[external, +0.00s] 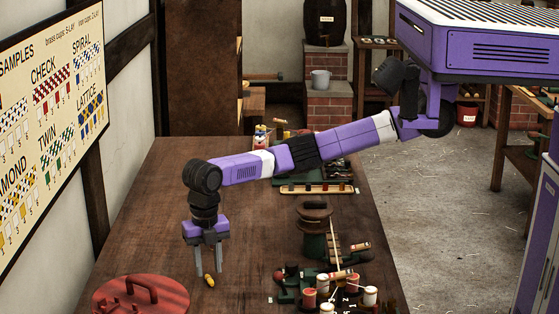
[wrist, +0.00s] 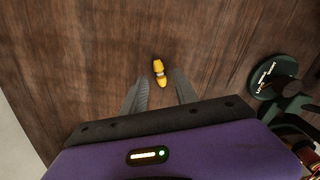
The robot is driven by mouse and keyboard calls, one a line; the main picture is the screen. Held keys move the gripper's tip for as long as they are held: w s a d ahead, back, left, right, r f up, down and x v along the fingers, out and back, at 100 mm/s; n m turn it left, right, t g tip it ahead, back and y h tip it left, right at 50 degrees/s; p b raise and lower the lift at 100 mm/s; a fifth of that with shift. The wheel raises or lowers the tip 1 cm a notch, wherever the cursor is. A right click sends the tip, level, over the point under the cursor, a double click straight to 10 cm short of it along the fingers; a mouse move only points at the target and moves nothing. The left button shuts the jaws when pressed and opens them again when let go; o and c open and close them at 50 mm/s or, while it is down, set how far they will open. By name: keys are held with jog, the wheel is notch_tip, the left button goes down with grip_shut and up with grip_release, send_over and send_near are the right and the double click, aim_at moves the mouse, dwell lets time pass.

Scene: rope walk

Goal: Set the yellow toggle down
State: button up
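The yellow toggle (external: 209,280) is a small, waisted piece on the brown wooden table, near my gripper's fingertips. In the wrist view the toggle (wrist: 158,66) shows a paler band at its middle and lies between and slightly beyond the fingertips. My gripper (external: 208,270) points down over the table. In the wrist view my gripper (wrist: 160,78) is open, with a gap between each finger and the toggle. The toggle appears to rest on the wood; any small height above it is hard to tell.
A round red lid with a handle (external: 140,297) is at the table's front left. A dark green spool-like stand (external: 314,235) and a cluster of red and white bobbins (external: 340,290) stand to the right. The wood (external: 150,215) left of and behind my gripper is clear.

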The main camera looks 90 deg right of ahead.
aim_at(209, 278)
notch_tip(209, 278, up, 10)
dwell(0.3)
jog(key=shift+f, duration=0.1)
